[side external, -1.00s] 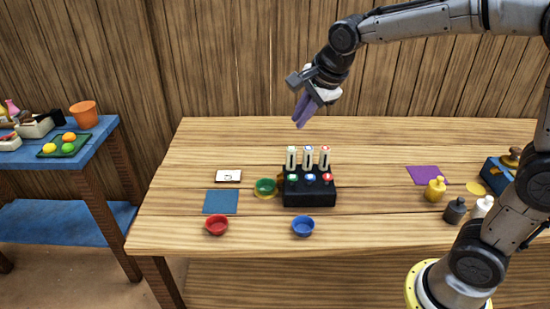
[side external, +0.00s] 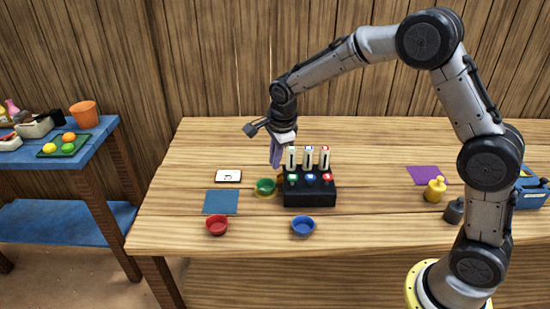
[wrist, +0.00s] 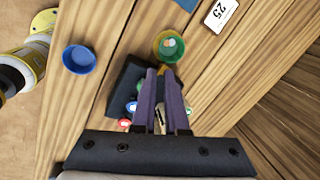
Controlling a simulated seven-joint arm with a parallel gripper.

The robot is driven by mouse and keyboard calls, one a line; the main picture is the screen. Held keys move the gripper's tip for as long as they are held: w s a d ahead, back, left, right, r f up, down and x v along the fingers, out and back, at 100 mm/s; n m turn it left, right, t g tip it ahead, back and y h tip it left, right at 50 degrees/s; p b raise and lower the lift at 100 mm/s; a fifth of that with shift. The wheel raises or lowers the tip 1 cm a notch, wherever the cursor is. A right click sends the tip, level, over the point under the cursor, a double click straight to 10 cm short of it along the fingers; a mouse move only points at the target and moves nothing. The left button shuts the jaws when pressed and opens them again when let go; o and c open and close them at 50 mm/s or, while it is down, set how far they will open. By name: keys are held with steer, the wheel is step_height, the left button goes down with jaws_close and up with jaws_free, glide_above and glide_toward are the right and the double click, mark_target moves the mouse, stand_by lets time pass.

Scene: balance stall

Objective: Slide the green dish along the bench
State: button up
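The green dish (side external: 265,185) is a small round bowl on a yellow round base (side external: 266,194), left of a black box. In the wrist view the green dish (wrist: 171,46) has small pale and orange items inside, and the yellow rim around it shows. My gripper (side external: 275,166) points down above the bench, just behind the dish and beside the box's left side. In the wrist view my purple fingers (wrist: 159,71) have a narrow gap between them and hold nothing visible. They are apart from the dish and hide part of the box.
The black box (side external: 310,194) carries coloured buttons and upright white sliders. A blue square (side external: 221,201), a white card (side external: 228,176), a red bowl (side external: 217,225) and a blue bowl (side external: 303,226) lie around the dish. Bottles and a purple square (side external: 424,175) are at right. The back left bench is clear.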

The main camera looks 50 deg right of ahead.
mark_target(223, 206)
steer(key=x, duration=1.3)
steer(key=shift+w+f, duration=0.15)
steer(key=shift+f, duration=0.2)
jaws_close()
stand_by(1.0)
steer(key=shift+w+a, duration=1.05)
steer(key=shift+a, duration=1.05)
steer(key=shift+w+a, duration=1)
steer(key=shift+a, duration=1.1)
steer(key=shift+w+a, duration=1.05)
steer(key=shift+a, duration=1.05)
steer(key=shift+o, duration=2.1)
jaws_free()
